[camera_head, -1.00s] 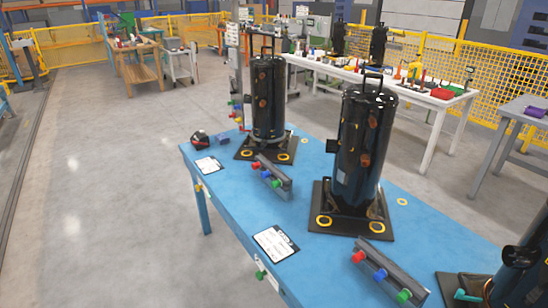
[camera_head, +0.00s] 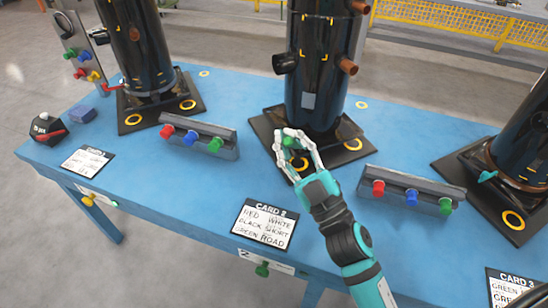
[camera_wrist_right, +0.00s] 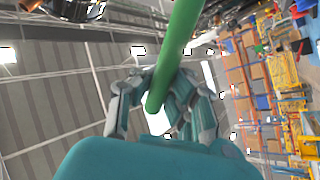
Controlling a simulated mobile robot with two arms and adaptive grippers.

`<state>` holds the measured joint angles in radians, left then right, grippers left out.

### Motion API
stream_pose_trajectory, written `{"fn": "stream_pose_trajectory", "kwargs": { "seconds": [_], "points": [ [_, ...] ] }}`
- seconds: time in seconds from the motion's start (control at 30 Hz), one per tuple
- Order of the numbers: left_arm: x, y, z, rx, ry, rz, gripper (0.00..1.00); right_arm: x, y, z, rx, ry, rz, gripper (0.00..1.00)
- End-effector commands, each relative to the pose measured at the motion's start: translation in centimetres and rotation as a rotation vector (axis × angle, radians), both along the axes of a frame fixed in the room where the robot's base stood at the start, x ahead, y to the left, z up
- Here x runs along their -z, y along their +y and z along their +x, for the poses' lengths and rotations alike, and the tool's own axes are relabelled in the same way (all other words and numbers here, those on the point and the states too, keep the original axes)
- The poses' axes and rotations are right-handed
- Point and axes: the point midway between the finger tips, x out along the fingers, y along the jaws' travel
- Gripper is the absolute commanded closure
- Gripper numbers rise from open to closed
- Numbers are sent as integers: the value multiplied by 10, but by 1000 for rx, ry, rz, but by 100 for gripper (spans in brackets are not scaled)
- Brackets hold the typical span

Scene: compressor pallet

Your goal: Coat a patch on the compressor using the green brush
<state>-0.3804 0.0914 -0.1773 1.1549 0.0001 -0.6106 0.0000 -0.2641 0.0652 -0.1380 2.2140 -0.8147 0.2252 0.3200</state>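The middle black compressor (camera_head: 300,90) stands upright on a dark base plate on the blue table. Small orange corner marks frame a patch (camera_head: 320,38) on its upper body. My right gripper (camera_head: 294,142) is in front of its foot, with fingers around a green brush. In the right wrist view a thick green handle (camera_wrist_right: 178,45) passes between the fingers of this gripper (camera_wrist_right: 163,100); its bristle end cannot be made out. My left gripper is not in view.
Holders with red, blue and green knobs stand left (camera_head: 225,143) and right (camera_head: 450,190) of my right arm. Other compressors (camera_head: 140,45) (camera_head: 530,130) flank the middle one. A card (camera_head: 265,225) lies at the blue table's (camera_head: 170,195) front.

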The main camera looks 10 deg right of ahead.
Motion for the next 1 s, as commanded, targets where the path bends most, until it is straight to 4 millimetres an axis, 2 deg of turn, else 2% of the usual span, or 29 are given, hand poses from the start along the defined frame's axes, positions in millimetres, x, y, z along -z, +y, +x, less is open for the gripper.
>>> {"fn": "stream_pose_trajectory", "kwargs": {
  "seconds": [0.03,0.27,0.7,1.0],
  "points": [
    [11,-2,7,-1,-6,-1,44,8,5,5,-8,-54,-42,100],
    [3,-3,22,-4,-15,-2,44,-1,13,15,-22,-153,-129,100],
    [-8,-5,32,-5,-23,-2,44,-1,-10,49,-21,-153,-129,100],
    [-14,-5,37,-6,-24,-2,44,-2,-19,62,-22,-151,-127,100]
  ]
}}
